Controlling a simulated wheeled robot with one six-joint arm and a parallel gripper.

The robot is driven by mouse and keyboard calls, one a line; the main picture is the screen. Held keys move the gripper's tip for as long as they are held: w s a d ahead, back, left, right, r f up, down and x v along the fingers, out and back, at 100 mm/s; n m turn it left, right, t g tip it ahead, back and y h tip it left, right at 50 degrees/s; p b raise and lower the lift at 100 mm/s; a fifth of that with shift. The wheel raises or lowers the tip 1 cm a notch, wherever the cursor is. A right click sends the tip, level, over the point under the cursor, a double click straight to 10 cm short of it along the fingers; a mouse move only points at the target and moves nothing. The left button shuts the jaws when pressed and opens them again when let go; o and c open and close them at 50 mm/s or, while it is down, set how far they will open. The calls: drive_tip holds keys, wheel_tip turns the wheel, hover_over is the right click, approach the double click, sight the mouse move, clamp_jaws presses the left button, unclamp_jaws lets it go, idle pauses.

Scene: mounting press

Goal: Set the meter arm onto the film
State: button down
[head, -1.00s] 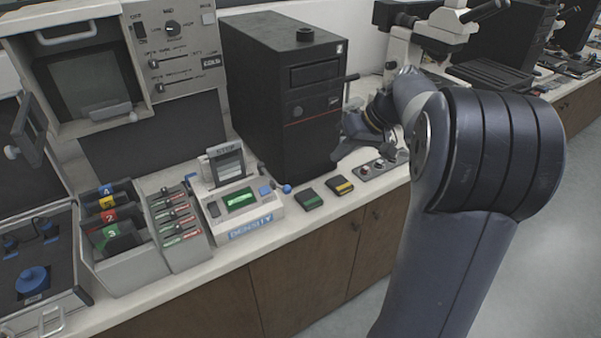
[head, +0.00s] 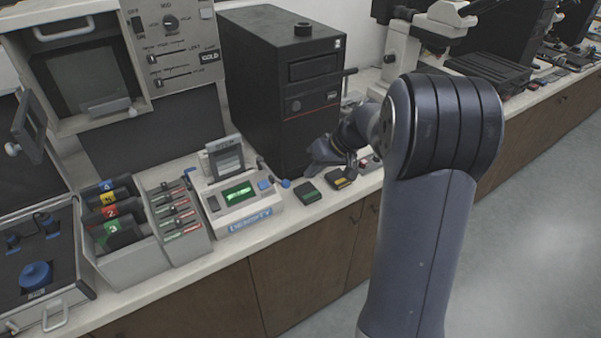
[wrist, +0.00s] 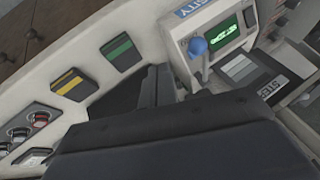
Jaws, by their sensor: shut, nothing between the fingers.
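The density meter (head: 250,212) is a pale box with a lit green screen. The film appears to be the grey-stepped strip (wrist: 240,69) beside the screen, on a dark piece marked STEP. In the head view this strip (head: 228,161) is at the back of the meter.
A green-marked block (head: 307,192) and a yellow-marked block (head: 340,178) lie right of the meter. A tall black case (head: 275,90) stands behind. A rack with coloured numbered slots (head: 125,260) and a grey tray (head: 185,237) stand left. The counter's front edge is close.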

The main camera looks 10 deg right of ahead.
drive_tip(key=a, duration=0.3)
drive_tip(key=shift+s+a+f+p, duration=0.15)
drive_tip(key=shift+s+a+p, duration=0.15)
drive_tip(key=shift+a, duration=0.1)
